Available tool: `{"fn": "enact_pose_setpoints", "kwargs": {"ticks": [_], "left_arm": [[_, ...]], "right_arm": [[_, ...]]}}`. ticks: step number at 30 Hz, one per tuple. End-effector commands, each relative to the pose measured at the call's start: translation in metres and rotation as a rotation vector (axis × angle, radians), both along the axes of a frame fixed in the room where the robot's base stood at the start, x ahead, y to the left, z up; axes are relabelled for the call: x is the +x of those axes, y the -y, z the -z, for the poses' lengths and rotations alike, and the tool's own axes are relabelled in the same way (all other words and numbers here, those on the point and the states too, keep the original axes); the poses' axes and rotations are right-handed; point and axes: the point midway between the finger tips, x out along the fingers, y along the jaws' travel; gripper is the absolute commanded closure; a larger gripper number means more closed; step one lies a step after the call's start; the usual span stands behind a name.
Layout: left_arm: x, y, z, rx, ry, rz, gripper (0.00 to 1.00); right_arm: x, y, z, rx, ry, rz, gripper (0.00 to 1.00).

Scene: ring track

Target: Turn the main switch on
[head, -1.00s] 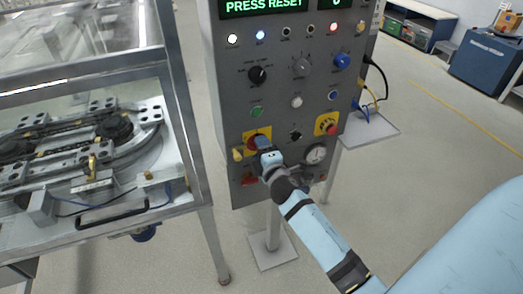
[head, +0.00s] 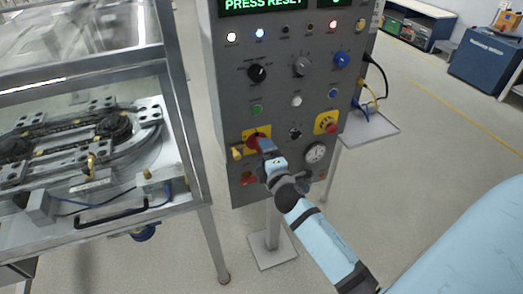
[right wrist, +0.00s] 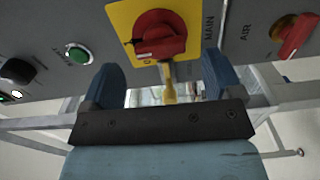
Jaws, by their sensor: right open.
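The main switch is a red rotary knob (right wrist: 158,36) on a yellow plate (right wrist: 185,12) marked MAIN in the right wrist view. In the head view the yellow plate (head: 247,133) is on the lower left of the grey panel (head: 225,85), with the red knob (head: 252,140) partly hidden by my gripper. My right gripper (right wrist: 162,82) is open, its two blue fingers apart and pointing at the switch; nothing is held. In the head view my right gripper (head: 267,147) is just in front of the knob. Contact cannot be told. My left gripper is not in view.
A yellow piece (right wrist: 168,86) sticks out beside the knob, between the fingers' lines. A red AIR handle (right wrist: 298,36) and a green button (right wrist: 78,54) are near. A second red knob on yellow (head: 326,123) is to the right. A framed track machine (head: 90,140) stands left.

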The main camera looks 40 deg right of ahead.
Motion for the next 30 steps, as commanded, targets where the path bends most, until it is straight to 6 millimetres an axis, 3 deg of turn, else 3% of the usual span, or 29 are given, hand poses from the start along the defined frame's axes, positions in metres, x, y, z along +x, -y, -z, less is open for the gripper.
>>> {"fn": "enact_pose_setpoints", "kwargs": {"ticks": [6,13,19,30], "left_arm": [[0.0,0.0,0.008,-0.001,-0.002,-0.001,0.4],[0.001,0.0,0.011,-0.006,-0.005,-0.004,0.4],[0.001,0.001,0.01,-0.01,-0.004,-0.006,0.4],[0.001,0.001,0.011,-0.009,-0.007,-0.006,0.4]], "right_arm": [[-0.052,-0.013,0.003,0.002,-0.003,0.0,0.15],[-0.091,-0.022,0.002,0.001,-0.002,0.0,0.15],[-0.103,-0.025,0.001,0.001,-0.001,0.001,0.15],[-0.104,-0.025,0.0,0.0,0.0,0.0,0.15]]}}
